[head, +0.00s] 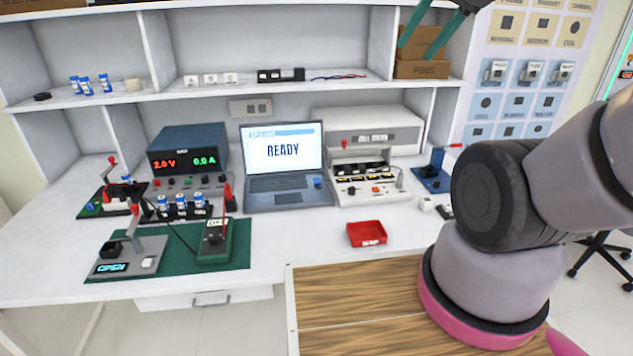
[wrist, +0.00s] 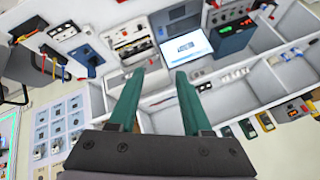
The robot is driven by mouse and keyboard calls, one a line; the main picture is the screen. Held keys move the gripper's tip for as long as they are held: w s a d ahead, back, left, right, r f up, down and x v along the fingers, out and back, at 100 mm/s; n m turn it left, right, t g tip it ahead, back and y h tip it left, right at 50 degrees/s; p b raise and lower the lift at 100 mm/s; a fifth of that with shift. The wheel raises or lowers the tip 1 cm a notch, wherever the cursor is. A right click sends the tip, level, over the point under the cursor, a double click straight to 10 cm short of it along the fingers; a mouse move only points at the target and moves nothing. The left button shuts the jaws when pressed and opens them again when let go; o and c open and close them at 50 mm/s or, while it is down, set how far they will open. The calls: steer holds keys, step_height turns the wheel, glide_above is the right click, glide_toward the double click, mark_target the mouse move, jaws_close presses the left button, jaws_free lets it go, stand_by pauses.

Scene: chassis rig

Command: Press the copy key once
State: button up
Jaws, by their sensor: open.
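An open laptop (head: 285,165) stands at the middle of the bench and its screen reads READY. A small blue block or key (head: 317,182) shows at the right of its keyboard deck; I cannot read any copy label. The laptop also shows in the wrist view (wrist: 186,48), upside down, beyond my fingers. My gripper (head: 414,50) is at the upper right of the head view, in front of the upper shelf, high above the laptop and to its right. Its two green fingers are apart and empty in the wrist view (wrist: 160,75).
A power supply (head: 187,148) stands left of the laptop. A white machine (head: 372,185) stands to its right. A red tray (head: 366,233) lies in front. A green mat (head: 180,262) holds small devices. A shelf (head: 230,88) overhangs the bench. Bare bench lies before the laptop.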

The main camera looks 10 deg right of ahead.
jaws_close()
stand_by(1.5)
